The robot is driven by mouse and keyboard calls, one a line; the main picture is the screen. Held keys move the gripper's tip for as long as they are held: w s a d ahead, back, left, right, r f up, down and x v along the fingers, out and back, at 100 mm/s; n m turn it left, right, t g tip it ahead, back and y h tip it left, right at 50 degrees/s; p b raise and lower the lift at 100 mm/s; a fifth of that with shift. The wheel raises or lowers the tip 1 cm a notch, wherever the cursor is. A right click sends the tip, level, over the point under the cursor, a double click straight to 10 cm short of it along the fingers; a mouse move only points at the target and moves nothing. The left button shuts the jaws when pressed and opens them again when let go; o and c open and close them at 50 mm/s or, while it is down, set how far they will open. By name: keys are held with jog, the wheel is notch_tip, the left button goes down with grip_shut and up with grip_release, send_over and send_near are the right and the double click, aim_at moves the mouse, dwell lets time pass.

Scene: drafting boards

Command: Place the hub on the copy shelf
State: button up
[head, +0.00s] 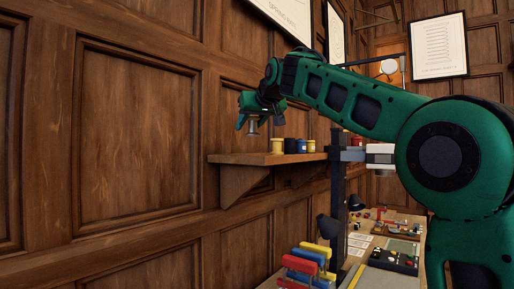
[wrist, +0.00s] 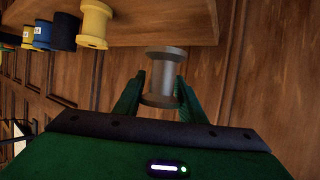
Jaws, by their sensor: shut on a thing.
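The hub (wrist: 164,72), a grey metal spool with wide flanges, is held between the green fingers of my gripper (wrist: 158,92). In the head view, the hub (head: 252,126) hangs below my gripper (head: 250,112), roughly upright. The wooden wall shelf (head: 240,158), the only shelf I see, lies lower in the picture, with a visible gap between it and the hub. In the wrist view, the shelf (wrist: 190,25) fills the top, and the hub's upper end shows against its edge. Whether the hub is directly over the shelf is hard to tell.
A yellow spool (head: 277,145), a dark blue spool (head: 290,146) and more spools stand in a row on the shelf. The shelf's left end is bare. A dark post (head: 338,190) rises from the cluttered workbench (head: 318,272) below. Panelled wall (head: 130,140) stands behind.

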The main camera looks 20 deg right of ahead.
jog(key=d+f, duration=0.1)
jog(key=d, duration=0.1)
jog(key=shift+w+d+f, duration=0.15)
jog(key=shift+d+f, duration=0.2)
jog(key=shift+d, duration=0.05)
jog(key=shift+f, duration=2.05)
jog(key=o, duration=1.1)
jog(key=v, duration=1.2)
